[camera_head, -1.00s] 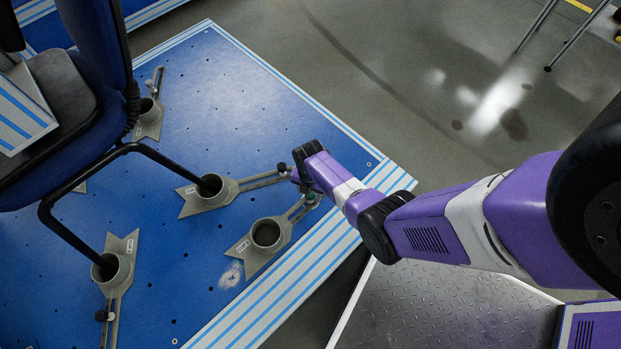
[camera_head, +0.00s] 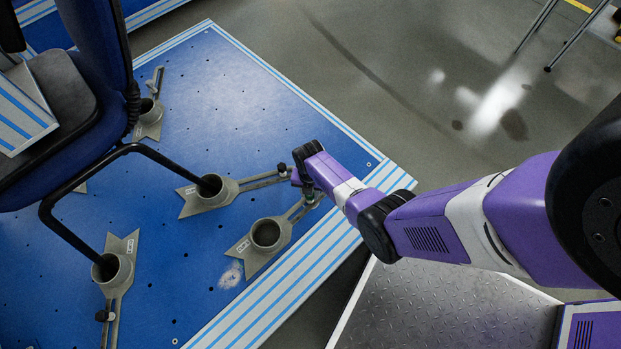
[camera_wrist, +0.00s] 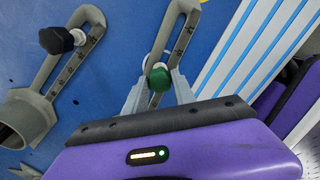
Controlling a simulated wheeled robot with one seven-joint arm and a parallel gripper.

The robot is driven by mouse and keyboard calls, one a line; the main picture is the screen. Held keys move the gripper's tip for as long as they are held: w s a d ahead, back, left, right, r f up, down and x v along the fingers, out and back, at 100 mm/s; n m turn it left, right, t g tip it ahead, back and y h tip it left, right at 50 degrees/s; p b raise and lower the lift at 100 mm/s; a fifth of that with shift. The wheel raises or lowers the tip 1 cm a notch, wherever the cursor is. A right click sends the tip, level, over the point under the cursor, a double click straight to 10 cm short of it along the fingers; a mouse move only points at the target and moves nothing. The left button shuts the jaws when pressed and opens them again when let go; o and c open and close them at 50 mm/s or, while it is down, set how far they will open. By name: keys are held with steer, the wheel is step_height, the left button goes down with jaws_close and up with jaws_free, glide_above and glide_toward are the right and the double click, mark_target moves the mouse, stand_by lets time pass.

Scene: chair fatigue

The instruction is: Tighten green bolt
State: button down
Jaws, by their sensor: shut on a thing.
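The green bolt (camera_wrist: 159,78) sits in the slot of a grey clamp bracket, near the top middle of the wrist view. My gripper (camera_wrist: 158,92) has its two grey fingers shut on the green bolt's head, one on each side. In the head view my gripper (camera_head: 308,190) reaches down at the outer end of the slotted bracket (camera_head: 266,235). The bolt is mostly hidden there by my gripper.
A neighbouring bracket has a black bolt (camera_wrist: 62,40) close by on the left. A blue chair (camera_head: 100,80) with black tube legs stands at the left on the blue platform (camera_head: 235,100). Several more grey brackets are fixed there. Bare floor (camera_head: 400,80) lies behind.

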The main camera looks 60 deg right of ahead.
steer(key=m, duration=0.3)
steer(key=shift+m, duration=0.3)
steer(key=m, duration=0.3)
steer(key=shift+m, duration=0.4)
steer(key=c, duration=1)
jaws_free()
steer(key=shift+c, duration=0.2)
